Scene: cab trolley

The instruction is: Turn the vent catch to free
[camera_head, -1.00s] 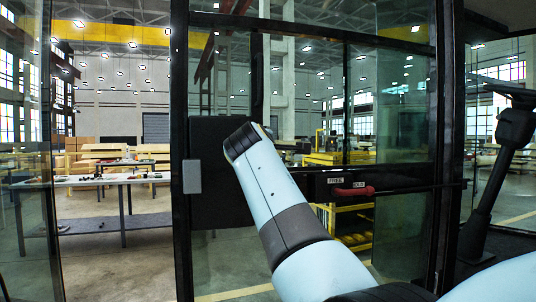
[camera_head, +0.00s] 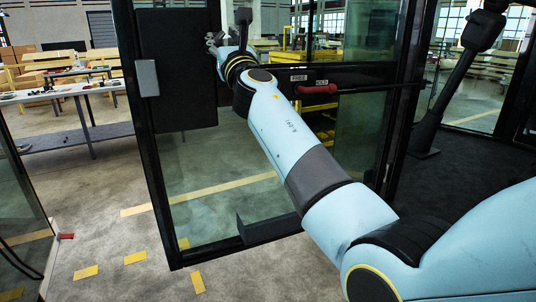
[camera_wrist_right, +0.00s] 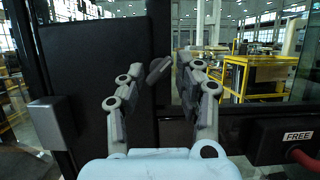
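The vent catch shows as a red handle (camera_head: 318,89) on a dark bar across the glazed door, beside white FREE (camera_head: 299,78) and HOLD labels. In the right wrist view, part of the red handle (camera_wrist_right: 304,158) and the FREE label sit at the lower right edge. My right gripper (camera_head: 214,41) is left of the handle and above it in the picture, apart from it. In the right wrist view its two fingers (camera_wrist_right: 155,85) stand apart. A small dark piece shows between them; I cannot tell if it is touched. My left gripper is out of view.
The door's black frame (camera_head: 150,200) surrounds the glass. A dark panel (camera_head: 175,75) with a grey block (camera_head: 147,78) is left of my right gripper. A black post (camera_head: 450,85) stands at the right. A workbench (camera_head: 70,91) is beyond the door.

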